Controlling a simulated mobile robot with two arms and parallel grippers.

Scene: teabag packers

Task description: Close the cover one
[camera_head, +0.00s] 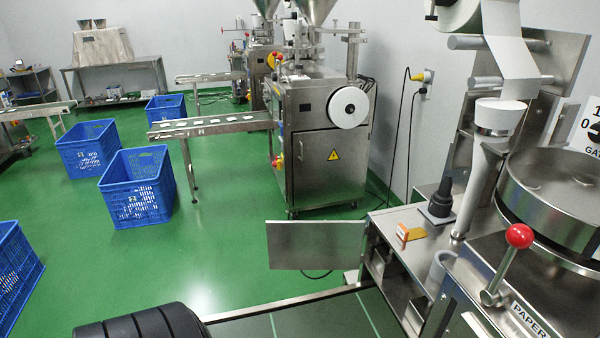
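A flat rectangular metal panel (317,246) juts out to the left of the near packing machine, like a cover door swung open. Its right edge is by the front corner of the machine's cabinet (408,245). Part of the cabinet's inside shows below its top. A round metal lid (565,190) sits on the drum at the right. Which of these is cover one, I cannot tell from a label. No gripper fingers show in this view.
A red-knobbed lever (519,236) rises beside the "PAPER" label. A black cone-shaped part (441,200) and a small orange-and-white item (410,232) are on the cabinet top. Blue crates (138,187) stand at the left. A second machine (325,140) stands behind. Green floor (215,245) is open between.

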